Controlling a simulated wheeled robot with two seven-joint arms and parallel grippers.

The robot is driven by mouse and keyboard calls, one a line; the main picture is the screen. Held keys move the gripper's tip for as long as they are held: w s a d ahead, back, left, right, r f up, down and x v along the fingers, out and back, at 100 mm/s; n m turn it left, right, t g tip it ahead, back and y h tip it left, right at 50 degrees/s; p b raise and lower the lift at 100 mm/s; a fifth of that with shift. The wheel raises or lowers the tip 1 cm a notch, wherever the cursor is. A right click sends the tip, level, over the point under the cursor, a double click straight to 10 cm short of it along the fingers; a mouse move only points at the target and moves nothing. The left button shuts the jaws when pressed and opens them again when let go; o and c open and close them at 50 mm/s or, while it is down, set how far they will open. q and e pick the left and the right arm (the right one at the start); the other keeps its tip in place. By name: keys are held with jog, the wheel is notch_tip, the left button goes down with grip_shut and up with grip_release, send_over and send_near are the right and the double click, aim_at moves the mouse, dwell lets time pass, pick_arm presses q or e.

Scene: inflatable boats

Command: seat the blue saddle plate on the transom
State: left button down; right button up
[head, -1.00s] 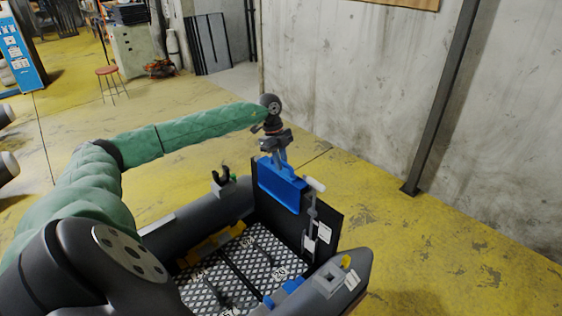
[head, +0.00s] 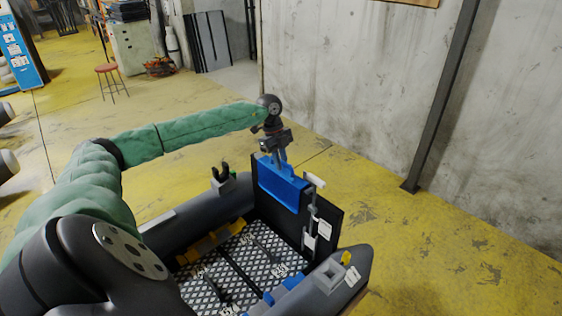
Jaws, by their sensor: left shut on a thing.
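The blue saddle plate (head: 282,186) is at the top edge of the black transom (head: 325,222), toward its left end. Its blue face hangs over the inner side of the transom. Whether it is fully down on the edge cannot be told. My left gripper (head: 277,156) is above the plate, pointing down, shut on the plate's upright grip. The transom stands upright across the stern of the dark inflatable boat (head: 200,205). My right gripper is not in view.
A light fitting with a rod (head: 313,200) stands on the transom just right of the plate. Grey tubes flank the checkered floor (head: 215,268), with yellow and blue pieces along it. A concrete wall (head: 350,90) rises behind; yellow floor (head: 420,255) is clear at right.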

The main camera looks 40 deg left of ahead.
pick_arm(q)
jog(key=shift+f, duration=0.15)
jog(key=c, duration=1.3)
grip_release()
jog(key=shift+a+r+b, duration=0.15)
jog(key=shift+r+b, duration=0.15)
jog(key=shift+r, duration=0.1)
jog(key=b+v, duration=0.2)
jog(key=v, duration=0.4)
jog(key=shift+a+r, duration=0.1)
jog(key=shift+r, duration=0.4)
